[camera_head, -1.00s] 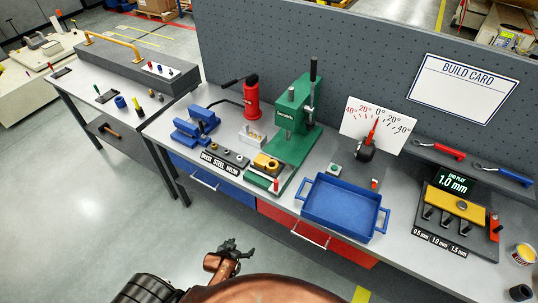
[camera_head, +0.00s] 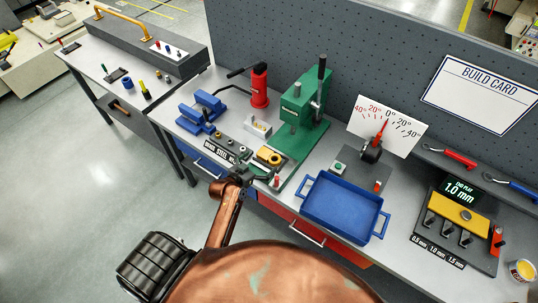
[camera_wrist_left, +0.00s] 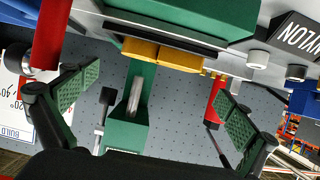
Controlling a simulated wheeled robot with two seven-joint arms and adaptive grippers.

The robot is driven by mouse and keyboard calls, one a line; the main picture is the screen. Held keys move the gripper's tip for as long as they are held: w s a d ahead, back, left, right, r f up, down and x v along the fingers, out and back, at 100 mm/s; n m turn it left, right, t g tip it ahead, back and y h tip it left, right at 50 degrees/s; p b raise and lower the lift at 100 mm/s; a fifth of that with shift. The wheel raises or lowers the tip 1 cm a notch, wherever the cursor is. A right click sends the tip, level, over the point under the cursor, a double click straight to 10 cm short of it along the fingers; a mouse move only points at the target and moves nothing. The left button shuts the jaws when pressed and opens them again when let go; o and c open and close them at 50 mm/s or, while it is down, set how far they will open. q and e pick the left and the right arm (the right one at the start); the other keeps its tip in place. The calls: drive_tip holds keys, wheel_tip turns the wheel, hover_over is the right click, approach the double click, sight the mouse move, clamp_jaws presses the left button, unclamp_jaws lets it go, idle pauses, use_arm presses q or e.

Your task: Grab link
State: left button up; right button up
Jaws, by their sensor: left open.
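No part is plainly marked as the link; I cannot tell which piece it is. A yellow, ring-like piece (camera_head: 269,156) sits on the front base of the green press (camera_head: 304,112). Yellow blocks (camera_wrist_left: 160,55) show at the press in the left wrist view. My left gripper (camera_head: 246,180) is at the bench's front edge, just in front of the press base and the labelled strip. In the left wrist view its two green-padded fingers (camera_wrist_left: 156,92) are spread apart, with nothing held between them. My right gripper is not in view.
A blue tray (camera_head: 342,208) stands right of the press, and a red pin (camera_head: 277,181) stands at the press base. A dial gauge (camera_head: 371,150) is behind the tray. A blue fixture (camera_head: 202,112) and a red jack (camera_head: 259,87) stand to the left.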

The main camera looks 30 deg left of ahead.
sight(270, 153)
use_arm(q)
drive_tip(key=p+x, duration=0.1)
drive_tip(key=x, duration=0.2)
drive_tip(key=shift+w, duration=0.1)
drive_tip(key=shift+x, duration=1.2)
drive_tip(key=shift+a+f, duration=0.1)
drive_tip(key=shift+f, duration=0.05)
drive_tip(key=c, duration=1.8)
drive_tip(key=shift+c, duration=0.8)
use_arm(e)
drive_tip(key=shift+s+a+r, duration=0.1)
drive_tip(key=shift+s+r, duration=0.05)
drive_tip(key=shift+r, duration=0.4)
